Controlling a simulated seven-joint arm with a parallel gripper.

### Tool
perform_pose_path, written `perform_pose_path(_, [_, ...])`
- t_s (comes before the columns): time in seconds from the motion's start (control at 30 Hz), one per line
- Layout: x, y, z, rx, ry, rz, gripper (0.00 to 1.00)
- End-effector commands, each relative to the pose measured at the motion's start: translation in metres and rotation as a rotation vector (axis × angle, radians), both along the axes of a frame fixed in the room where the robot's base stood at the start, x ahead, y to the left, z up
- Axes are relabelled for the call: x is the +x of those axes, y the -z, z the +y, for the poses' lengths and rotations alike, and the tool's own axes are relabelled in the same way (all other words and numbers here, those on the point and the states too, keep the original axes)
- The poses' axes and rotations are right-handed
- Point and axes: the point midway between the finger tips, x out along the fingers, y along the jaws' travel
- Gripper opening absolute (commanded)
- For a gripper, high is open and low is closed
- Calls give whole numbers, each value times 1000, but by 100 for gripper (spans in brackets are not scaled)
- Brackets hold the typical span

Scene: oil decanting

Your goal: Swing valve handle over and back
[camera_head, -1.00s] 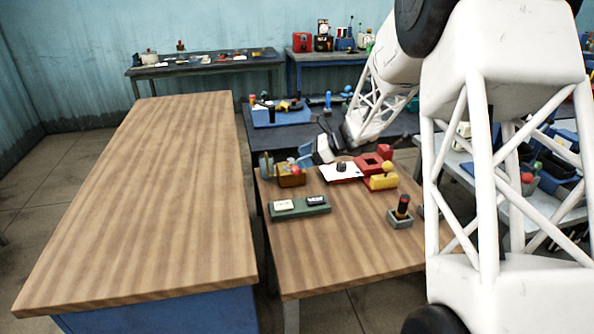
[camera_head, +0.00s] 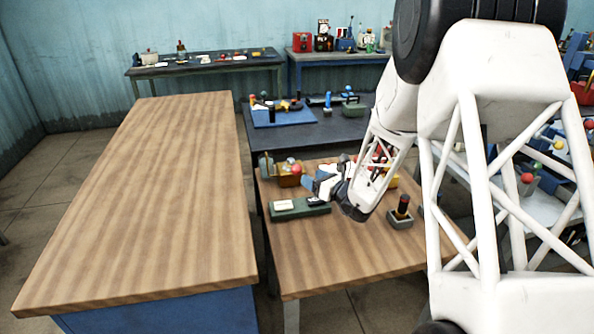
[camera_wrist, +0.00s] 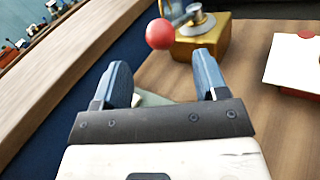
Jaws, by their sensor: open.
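The valve is a yellow-gold block (camera_wrist: 203,38) with a metal hub and a lever ending in a red ball (camera_wrist: 159,34). In the head view the yellow block (camera_head: 289,181) and red ball (camera_head: 297,169) are at the left of the small wooden table. My gripper (camera_wrist: 165,75) is open and empty in the wrist view, its two blue fingers apart. The red ball is beyond the fingertips, between them and not touching. In the head view my gripper (camera_head: 308,184) is low over the table, just right of the valve.
A green base (camera_head: 300,209) with a white plate lies in front of the valve. My forearm hides red and yellow parts. A large bare wooden table (camera_head: 150,190) is at left.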

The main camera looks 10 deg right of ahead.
Motion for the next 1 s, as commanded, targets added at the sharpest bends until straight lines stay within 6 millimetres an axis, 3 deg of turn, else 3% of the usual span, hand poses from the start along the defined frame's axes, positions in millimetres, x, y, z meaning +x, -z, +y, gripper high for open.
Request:
perform_pose_path(0.57, [6, 1, 4, 3, 4, 1, 66])
perform_pose_path(1.0, [45, 0, 31, 3, 2, 0, 66])
